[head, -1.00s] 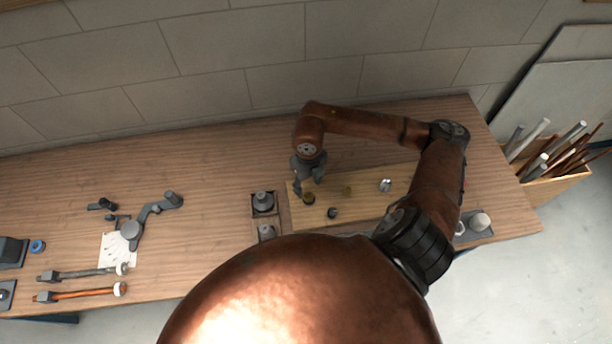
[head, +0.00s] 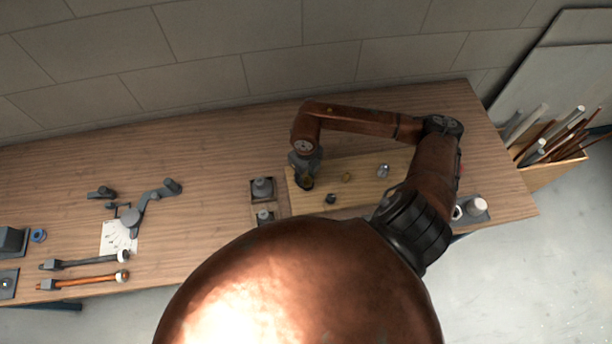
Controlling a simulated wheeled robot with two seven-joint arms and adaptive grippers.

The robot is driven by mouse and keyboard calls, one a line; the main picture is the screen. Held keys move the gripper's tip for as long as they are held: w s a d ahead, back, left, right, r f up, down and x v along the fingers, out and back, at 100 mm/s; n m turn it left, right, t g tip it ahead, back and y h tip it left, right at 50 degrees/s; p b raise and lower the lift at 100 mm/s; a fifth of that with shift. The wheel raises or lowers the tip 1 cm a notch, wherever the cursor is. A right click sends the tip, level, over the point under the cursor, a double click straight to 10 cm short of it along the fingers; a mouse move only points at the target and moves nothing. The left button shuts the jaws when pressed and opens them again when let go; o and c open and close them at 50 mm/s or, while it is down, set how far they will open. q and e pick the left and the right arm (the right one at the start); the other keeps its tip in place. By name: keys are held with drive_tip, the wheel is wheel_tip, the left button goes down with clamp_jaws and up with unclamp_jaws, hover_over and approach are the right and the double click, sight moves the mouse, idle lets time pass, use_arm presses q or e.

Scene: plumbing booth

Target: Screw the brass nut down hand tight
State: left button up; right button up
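My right gripper (head: 304,184) points down at the left end of a light wooden board (head: 400,163) on the bench. Its fingers are at a small brass piece (head: 307,183), which may be the brass nut; the gripper partly hides it. Whether the fingers are closed on it is too small to tell. A second small brass-coloured piece (head: 347,177) stands near the middle of the board, apart from the gripper. A dark fitting (head: 330,198) stands near the front edge, and a silvery fitting (head: 383,170) to the right. My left gripper is out of view.
A compartmented tray with grey fittings (head: 263,187) is just left of the board. A pipe crate (head: 555,172) stands at the right. Bench between is clear.

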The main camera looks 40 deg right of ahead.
drive_tip(key=c, duration=0.7)
drive_tip(key=m+p, duration=0.1)
drive_tip(key=m, duration=0.5)
drive_tip(key=shift+d, duration=0.15)
drive_tip(key=shift+s+m+p, duration=0.15)
drive_tip(key=shift+m+p, duration=0.35)
drive_tip(key=shift+m, duration=0.6)
drive_tip(key=shift+d+f+m+p, duration=0.15)
drive_tip(key=shift+m+p, duration=0.55)
drive_tip(key=shift+m, duration=1.2)
drive_tip(key=shift+s+f+m+p, duration=0.15)
drive_tip(key=shift+m+p, duration=0.6)
drive_tip(key=shift+m, duration=0.75)
drive_tip(key=shift+s+m+p, duration=0.1)
drive_tip(key=shift+m+p, duration=0.65)
drive_tip(key=shift+m, duration=0.75)
drive_tip(key=o, duration=1.2)
